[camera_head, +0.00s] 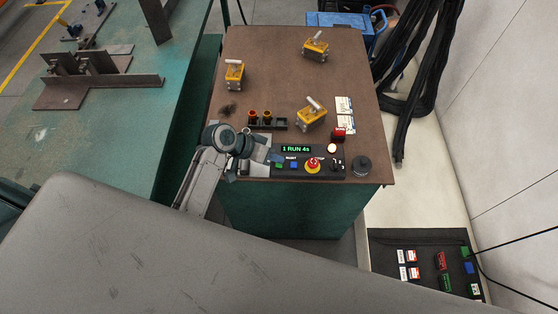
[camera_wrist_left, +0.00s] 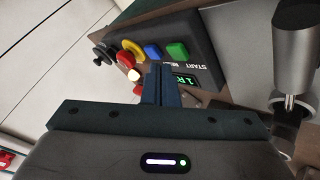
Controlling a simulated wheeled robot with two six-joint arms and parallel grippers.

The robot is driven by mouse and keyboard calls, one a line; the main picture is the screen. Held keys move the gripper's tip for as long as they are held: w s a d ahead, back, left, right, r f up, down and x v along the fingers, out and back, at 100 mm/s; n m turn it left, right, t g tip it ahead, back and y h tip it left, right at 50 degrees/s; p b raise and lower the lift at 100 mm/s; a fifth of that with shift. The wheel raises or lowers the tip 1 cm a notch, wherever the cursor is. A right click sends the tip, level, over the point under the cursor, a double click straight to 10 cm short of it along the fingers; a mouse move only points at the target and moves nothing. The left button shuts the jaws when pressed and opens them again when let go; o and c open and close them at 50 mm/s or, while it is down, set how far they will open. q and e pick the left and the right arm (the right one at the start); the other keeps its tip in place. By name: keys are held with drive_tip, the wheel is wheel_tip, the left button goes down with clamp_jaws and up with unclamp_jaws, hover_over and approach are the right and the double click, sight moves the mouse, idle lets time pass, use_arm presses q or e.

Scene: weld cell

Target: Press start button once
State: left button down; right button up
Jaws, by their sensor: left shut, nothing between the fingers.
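The control panel (camera_head: 325,172) sits at the front edge of the brown table. Its display (camera_head: 296,149) reads "1 RUN 4s". The green start button (camera_head: 279,165) is at the panel's left end, beside a blue button (camera_head: 294,165). In the left wrist view the green button (camera_wrist_left: 177,50) shows clear of the fingers, with the word START near it. My right gripper is out of view.
A red emergency stop (camera_head: 313,164) on a yellow base is right of the blue button. Black cables (camera_head: 417,70) hang at the right.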

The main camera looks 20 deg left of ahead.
sight(275, 167)
use_arm(q)
drive_tip(key=shift+r, duration=0.1)
wheel_tip(275, 167, up, 5)
drive_tip(key=p, duration=0.4)
drive_tip(key=shift+p, duration=0.4)
idle(0.7)
